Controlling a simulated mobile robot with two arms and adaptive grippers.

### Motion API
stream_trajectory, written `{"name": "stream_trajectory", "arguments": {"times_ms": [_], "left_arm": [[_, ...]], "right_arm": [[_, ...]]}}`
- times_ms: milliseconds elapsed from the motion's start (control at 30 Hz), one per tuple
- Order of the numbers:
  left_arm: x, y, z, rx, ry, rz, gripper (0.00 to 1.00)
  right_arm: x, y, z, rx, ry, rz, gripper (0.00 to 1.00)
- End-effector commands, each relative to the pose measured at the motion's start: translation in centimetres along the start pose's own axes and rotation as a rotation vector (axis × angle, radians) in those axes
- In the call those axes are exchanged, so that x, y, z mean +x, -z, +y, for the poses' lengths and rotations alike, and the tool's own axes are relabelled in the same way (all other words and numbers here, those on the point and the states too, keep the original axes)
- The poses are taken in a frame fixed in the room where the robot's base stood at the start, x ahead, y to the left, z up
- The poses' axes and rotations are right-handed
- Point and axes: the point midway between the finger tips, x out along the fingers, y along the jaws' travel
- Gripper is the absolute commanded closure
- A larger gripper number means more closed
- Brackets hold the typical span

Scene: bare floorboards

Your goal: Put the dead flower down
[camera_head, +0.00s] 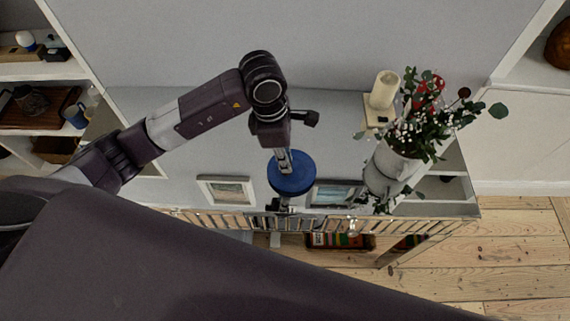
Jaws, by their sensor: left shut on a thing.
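My left gripper (284,158) is at the end of the arm that comes in from the left. It points down over a round blue thing (291,176) above the white shelf top. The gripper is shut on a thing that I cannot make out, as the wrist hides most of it. I cannot make out a dead flower in the grip. A vase (391,168) at the right holds green leaves, small white blossoms and red flowers. A dark brownish flower head (463,93) sticks up among them. My right gripper is not in view.
A cream candle (384,90) stands close behind the vase. Books (341,241) stand on a lower shelf. Shelves (40,70) line the left; floorboards (500,254) are bare at right.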

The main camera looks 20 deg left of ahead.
Motion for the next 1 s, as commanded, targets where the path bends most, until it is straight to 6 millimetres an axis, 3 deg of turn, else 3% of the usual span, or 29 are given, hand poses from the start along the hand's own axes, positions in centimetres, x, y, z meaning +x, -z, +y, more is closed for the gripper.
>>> {"name": "stream_trajectory", "arguments": {"times_ms": [300, 700, 733, 800, 867, 1000], "left_arm": [[4.0, 0.7, -0.1, -0.001, 0.002, 0.002, 1.00], [4.6, 0.8, 0.0, 0.000, 0.000, 0.002, 1.00], [4.5, 0.7, 0.0, 0.000, 0.000, 0.002, 0.83], [4.4, 0.7, 0.0, 0.000, 0.000, 0.002, 0.75], [4.4, 0.7, 0.0, 0.000, 0.000, 0.002, 0.69], [4.4, 0.7, 0.0, 0.000, 0.000, 0.002, 0.67]], "right_arm": [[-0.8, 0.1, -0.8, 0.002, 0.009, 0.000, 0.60], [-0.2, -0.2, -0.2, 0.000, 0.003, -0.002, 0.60], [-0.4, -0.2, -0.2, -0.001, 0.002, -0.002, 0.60], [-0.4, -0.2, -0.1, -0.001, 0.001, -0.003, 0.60], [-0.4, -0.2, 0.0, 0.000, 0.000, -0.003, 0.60], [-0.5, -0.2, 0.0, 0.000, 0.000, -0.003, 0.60]]}}
